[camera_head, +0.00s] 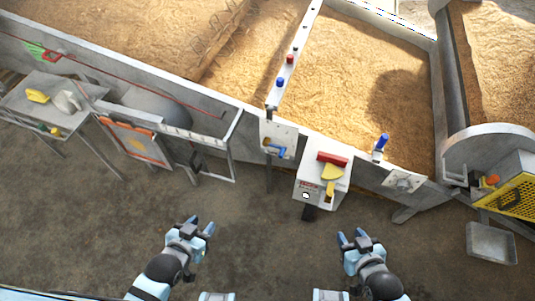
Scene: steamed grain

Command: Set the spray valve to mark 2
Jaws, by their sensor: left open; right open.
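I cannot tell for sure which fitting is the spray valve, and no mark 2 is readable. A separate upright blue handle (382,141) stands on the front wall to the right. My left gripper (200,228) is open and empty over the floor, in front of and left of the plate. My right gripper (353,236) is open and empty over the floor, below the white box. Both are apart from every fitting.
A white box (309,191) with a red bar (332,158) and a yellow piece (332,172) stands at the front wall. A side table (38,104) holds a yellow item and scoop at left. A yellow guard (510,190) and metal tray (491,243) are at right. The near floor is clear.

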